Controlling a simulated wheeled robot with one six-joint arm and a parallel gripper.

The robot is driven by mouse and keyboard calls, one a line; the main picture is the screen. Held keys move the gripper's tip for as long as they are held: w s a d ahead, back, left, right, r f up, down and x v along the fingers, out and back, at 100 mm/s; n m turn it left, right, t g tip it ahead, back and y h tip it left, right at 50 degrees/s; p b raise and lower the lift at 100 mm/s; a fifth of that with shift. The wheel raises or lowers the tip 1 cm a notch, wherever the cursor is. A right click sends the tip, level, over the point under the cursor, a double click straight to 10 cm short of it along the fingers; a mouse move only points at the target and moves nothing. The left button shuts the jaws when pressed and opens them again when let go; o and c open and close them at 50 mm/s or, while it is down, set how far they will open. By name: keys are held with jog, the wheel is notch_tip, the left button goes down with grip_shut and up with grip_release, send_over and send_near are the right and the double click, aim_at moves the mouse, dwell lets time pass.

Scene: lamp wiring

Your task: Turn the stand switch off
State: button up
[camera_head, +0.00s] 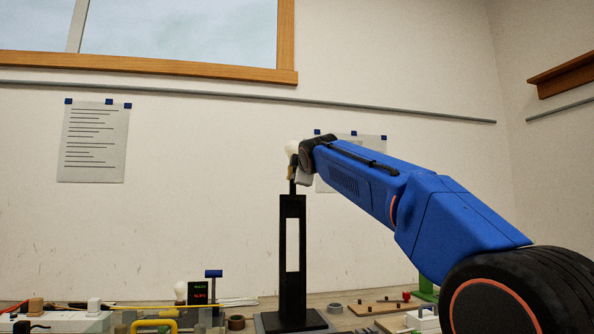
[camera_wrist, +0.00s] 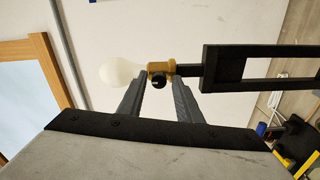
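The black lamp stand (camera_head: 292,250) stands upright on the bench and is topped by a brass-coloured socket with a white bulb (camera_head: 291,147). In the wrist view the stand (camera_wrist: 225,68) lies sideways, with the socket (camera_wrist: 170,67) and the bulb (camera_wrist: 122,73) to its left. A round black switch knob (camera_wrist: 158,81) sits on the socket. My gripper (camera_wrist: 158,82) is open, with one finger on each side of the knob in this view. I see gaps between the fingertips and the knob. In the head view my wrist partly hides the socket, and the fingers are hard to make out.
The bench (camera_head: 345,296) holds a power strip (camera_head: 60,320), a small dark display (camera_head: 198,292), a tape roll (camera_head: 236,322) and a wooden board (camera_head: 375,307) around the stand's base. A wall with posted sheets (camera_head: 94,142) is behind. The air left of the bulb is clear.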

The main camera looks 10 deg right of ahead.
dwell(0.3)
jog(key=s, duration=1.7)
jog(key=shift+s, duration=0.25)
jog(key=s+d+f+m+g, duration=0.25)
jog(key=s+f, duration=0.25)
jog(key=f, duration=0.6)
jog(key=s+d+f+m+g+h, duration=0.1)
jog(key=s+d+f+m+g, duration=0.2)
jog(key=f, duration=0.8)
jog(key=s+d+f+m+g, duration=0.1)
jog(key=s+f+m, duration=0.2)
jog(key=s+f, duration=0.55)
jog(key=s+f+m+g, duration=0.2)
jog(key=s+f, duration=0.4)
jog(key=f, duration=0.5)
jog(key=s+f+m+g, duration=0.2)
jog(key=s+f, duration=0.5)
jog(key=f, duration=0.4)
jog(key=s+f+m+g+y, duration=0.1)
jog(key=s+f+m+g, duration=0.1)
jog(key=s+f, duration=0.5)
notch_tip(320, 180, down, 4)
jog(key=shift+d+f+m+g, duration=0.15)
jog(key=shift+d+m+g, duration=0.25)
jog(key=shift+m, duration=0.35)
